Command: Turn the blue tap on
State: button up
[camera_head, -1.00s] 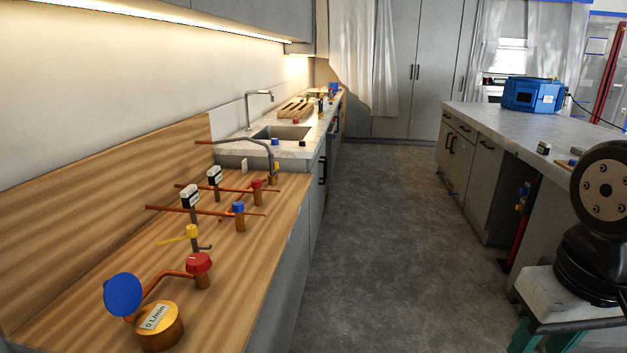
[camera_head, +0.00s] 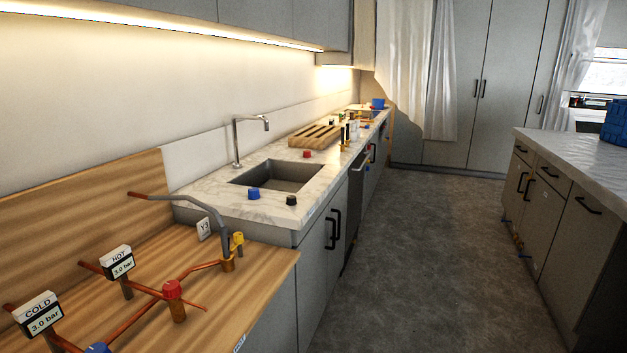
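A blue tap (camera_head: 98,348) shows at the bottom edge of the picture, at the lower left, on the copper pipework over the wooden worktop (camera_head: 222,320). Only its top is visible; the rest is cut off by the frame. A red tap (camera_head: 172,290) stands upright behind it to the right. A yellow tap (camera_head: 237,240) is farther back by a grey bent pipe. Signs reading COLD 3.0 bar (camera_head: 40,313) and HOT 3.0 bar (camera_head: 118,262) stand on the pipes. A separate blue knob (camera_head: 253,194) sits on the marble counter by the sink. My gripper is not in view.
The marble counter (camera_head: 215,202) with a sink (camera_head: 277,177) and a faucet (camera_head: 237,140) continues behind the worktop. A wooden rack (camera_head: 315,136) stands beyond. The grey floor (camera_head: 420,260) is clear. An island (camera_head: 575,170) stands at the right.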

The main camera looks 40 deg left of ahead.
aim_at(253, 193)
jog(key=u, duration=0.05)
jog(key=i, duration=1.85)
jog(key=u, duration=0.85)
jog(key=i, duration=1)
jog(key=u, duration=1.6)
jog(key=i, duration=0.7)
jog(key=u, duration=0.4)
